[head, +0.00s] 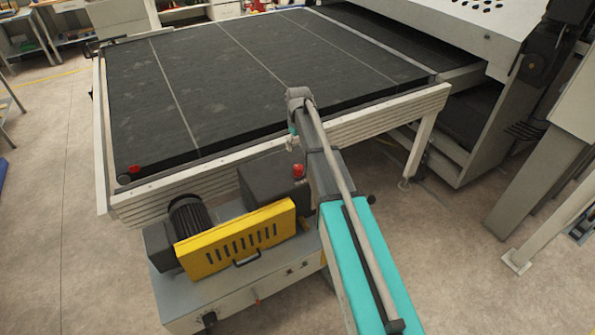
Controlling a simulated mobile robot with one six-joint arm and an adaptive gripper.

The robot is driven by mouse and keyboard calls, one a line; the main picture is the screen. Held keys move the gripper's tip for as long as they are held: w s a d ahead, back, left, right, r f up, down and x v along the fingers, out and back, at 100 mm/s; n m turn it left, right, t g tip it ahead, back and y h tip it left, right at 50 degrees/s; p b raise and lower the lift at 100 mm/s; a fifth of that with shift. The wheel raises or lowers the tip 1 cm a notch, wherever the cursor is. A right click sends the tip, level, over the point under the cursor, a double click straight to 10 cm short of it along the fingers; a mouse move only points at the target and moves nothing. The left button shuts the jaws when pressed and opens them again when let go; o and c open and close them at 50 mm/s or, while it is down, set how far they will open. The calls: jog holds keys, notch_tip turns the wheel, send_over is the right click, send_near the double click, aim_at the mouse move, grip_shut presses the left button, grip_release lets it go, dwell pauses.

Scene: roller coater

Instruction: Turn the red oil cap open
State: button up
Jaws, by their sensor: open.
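The red oil cap (298,170) sits on top of the dark box-shaped housing (272,184) of the drive unit, near its right edge. My arm reaches up from the bottom right and passes just right of the cap. A small pale part hanging below the arm's far end looks like my gripper (291,143). It appears above the cap in the picture and apart from it, with nothing seen in it. Its fingers are small and partly hidden by the arm, and its true distance to the cap is hard to tell.
A large machine stands right; open floor lies left.

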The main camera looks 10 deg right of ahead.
aim_at(298, 167)
jog(key=shift+f+b, duration=5.55)
jog(key=shift+f, duration=0.3)
jog(key=c, duration=1.1)
jog(key=shift+m, duration=0.9)
jog(key=shift+c, duration=0.2)
jog(key=o, duration=1.1)
jog(key=shift+o, duration=0.2)
